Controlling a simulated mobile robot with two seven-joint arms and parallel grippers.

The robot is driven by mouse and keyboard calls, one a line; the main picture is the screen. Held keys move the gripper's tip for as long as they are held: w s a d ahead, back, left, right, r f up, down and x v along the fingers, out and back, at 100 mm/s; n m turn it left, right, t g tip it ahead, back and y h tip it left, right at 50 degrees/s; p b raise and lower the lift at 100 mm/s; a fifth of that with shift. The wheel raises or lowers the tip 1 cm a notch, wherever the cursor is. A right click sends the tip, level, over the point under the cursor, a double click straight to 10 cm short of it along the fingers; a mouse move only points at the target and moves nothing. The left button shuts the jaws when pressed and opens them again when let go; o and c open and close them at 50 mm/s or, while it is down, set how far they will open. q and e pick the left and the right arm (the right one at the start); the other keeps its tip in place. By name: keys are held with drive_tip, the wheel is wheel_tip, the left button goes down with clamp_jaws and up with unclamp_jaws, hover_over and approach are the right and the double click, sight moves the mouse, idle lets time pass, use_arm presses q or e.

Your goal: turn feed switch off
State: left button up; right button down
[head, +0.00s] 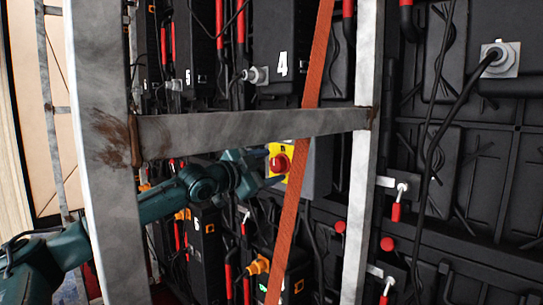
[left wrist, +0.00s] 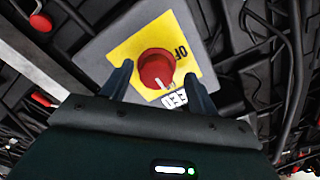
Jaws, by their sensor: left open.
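The feed switch is a red rotary knob (head: 280,163) on a yellow plate (head: 274,150), fixed to a grey box behind the metal frame. In the left wrist view the knob (left wrist: 155,68) shows a pale pointer mark toward the lower edge of the plate. "OFF" is lettered at the plate's right side, and partly hidden lettering shows below. My left gripper (left wrist: 158,82) is open, with one finger on each side of the knob's lower part. I cannot tell whether the fingers touch it. In the head view my left gripper (head: 258,168) reaches the plate from the left. My right gripper is not in view.
A rusty metal frame has an upright (head: 98,130) at left and a crossbar (head: 250,127) just above my left arm. An orange strap (head: 298,190) runs down close to the knob's right. Cables and black panels (head: 480,180) fill the background.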

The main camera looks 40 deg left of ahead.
use_arm(q)
drive_tip(key=shift+w+d+r, duration=0.15)
drive_tip(key=shift+w+d, duration=0.05)
drive_tip(key=shift+w, duration=0.05)
drive_tip(key=shift+w+d+p, duration=0.1)
drive_tip(key=shift+w+p, duration=0.05)
drive_tip(key=shift+p, duration=0.15)
drive_tip(key=c, duration=1)
